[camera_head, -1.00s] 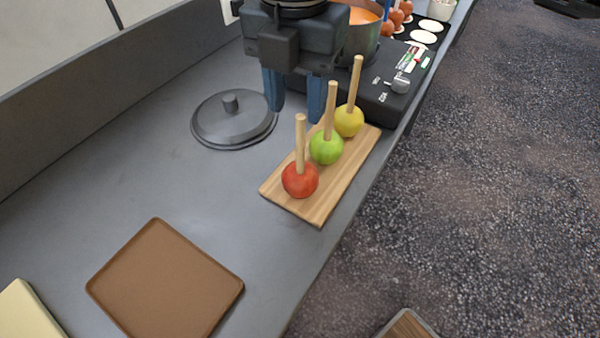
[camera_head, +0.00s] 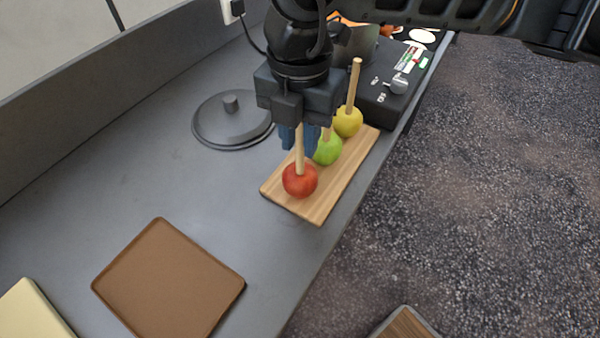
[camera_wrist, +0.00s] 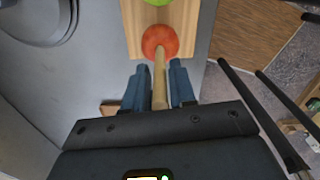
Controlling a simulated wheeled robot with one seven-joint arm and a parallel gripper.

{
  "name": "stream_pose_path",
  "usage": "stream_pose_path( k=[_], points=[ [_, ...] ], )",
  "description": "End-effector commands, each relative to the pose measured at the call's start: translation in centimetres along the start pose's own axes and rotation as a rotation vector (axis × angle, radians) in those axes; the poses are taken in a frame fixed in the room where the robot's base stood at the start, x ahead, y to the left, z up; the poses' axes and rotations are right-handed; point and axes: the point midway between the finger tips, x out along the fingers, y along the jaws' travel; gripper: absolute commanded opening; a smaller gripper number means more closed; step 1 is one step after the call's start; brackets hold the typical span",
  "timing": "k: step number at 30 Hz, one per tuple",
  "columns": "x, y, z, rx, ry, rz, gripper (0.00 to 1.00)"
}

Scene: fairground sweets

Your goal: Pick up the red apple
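The red apple (camera_head: 300,182) stands on the near end of a wooden board (camera_head: 318,208), with a wooden stick (camera_head: 299,155) upright in it. My gripper (camera_head: 299,150) is above the apple, pointing down, its two blue fingers on either side of the stick. In the wrist view, the red apple (camera_wrist: 160,41) lies just beyond the fingertips, and the stick runs between the fingers (camera_wrist: 158,75). Gaps show between each finger and the stick, so the gripper is open. A green apple (camera_head: 327,150) and a yellow apple (camera_head: 348,122) stand behind on the same board.
A grey pot lid (camera_head: 232,118) lies to the left of the board. A brown tray (camera_head: 168,280) lies at the front left. A black cooker (camera_head: 385,85) stands behind the board. The counter's edge runs close along the board's right side.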

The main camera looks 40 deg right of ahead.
Motion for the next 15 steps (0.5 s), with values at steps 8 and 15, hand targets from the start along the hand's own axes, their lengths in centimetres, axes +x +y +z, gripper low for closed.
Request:
stream_pose_path(
  k=[8,15],
  points=[
    [-0.02,0.01,0.00,0.000,0.000,0.000,0.00],
    [-0.04,0.01,0.01,0.000,0.000,0.000,0.00]
  ],
)
